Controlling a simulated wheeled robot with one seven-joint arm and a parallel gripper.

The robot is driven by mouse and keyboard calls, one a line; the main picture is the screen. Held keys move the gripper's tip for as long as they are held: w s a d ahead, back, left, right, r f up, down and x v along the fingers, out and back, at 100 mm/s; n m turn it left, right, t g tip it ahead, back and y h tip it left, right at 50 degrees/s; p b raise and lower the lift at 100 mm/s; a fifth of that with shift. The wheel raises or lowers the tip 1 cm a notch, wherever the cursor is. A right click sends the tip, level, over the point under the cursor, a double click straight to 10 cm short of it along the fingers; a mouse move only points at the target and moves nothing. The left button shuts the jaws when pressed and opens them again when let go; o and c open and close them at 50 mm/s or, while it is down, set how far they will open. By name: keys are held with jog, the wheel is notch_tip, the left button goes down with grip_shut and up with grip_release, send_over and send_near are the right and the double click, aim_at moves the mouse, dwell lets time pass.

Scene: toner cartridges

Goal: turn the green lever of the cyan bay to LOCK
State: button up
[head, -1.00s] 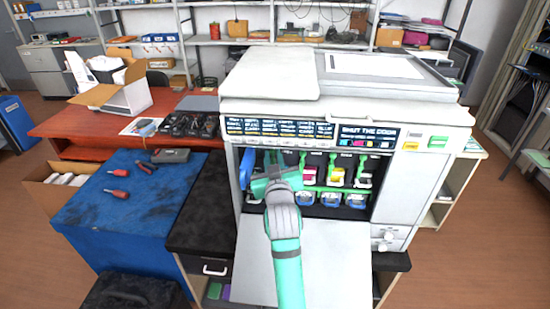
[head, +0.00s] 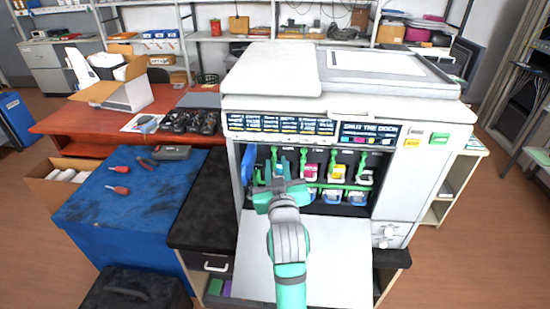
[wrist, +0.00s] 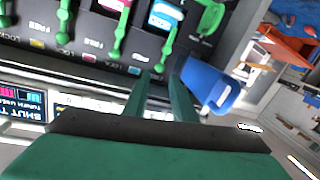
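The open printer (head: 330,120) has a row of bays with green levers. In the wrist view the cyan bay's green lever (wrist: 168,45) stands beside a cartridge with a cyan label (wrist: 165,15). My gripper (wrist: 161,72) is open and empty. Its two fingertips are just short of the lever's free end, one to each side of it in the picture; I cannot tell whether they touch it. In the head view my gripper (head: 278,188) is in front of the left bays and hides part of them. FREE and LOCK labels are printed near the levers.
A blue handle (wrist: 208,85) sticks out close beside my right finger in the wrist view. Other green levers (wrist: 120,30) stand to the left. The lowered front door (head: 340,260) lies below my arm. A blue workbench (head: 130,210) stands to the left.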

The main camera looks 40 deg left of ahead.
jog(key=shift+v, duration=2.15)
jog(key=s+d+f+m+t+h, duration=0.1)
jog(key=s+d+f+m+h, duration=0.4)
jog(key=d+f, duration=0.55)
jog(key=s+d+f+m+t+h, duration=0.2)
jog(key=s+d+f+m, duration=0.2)
jog(key=s+d+f, duration=0.5)
jog(key=s+d+f+h, duration=0.2)
jog(key=s+d+f, duration=0.1)
jog(key=s+d, duration=0.4)
jog(key=s+d+f+m+h, duration=0.1)
jog(key=s+d+f+h, duration=0.1)
jog(key=s+d, duration=0.5)
jog(key=s+f, duration=0.1)
jog(key=s, duration=0.5)
jog(key=shift+d+f+m+g, duration=0.15)
jog(key=shift+f+m+g, duration=0.1)
jog(key=shift+m+g, duration=0.05)
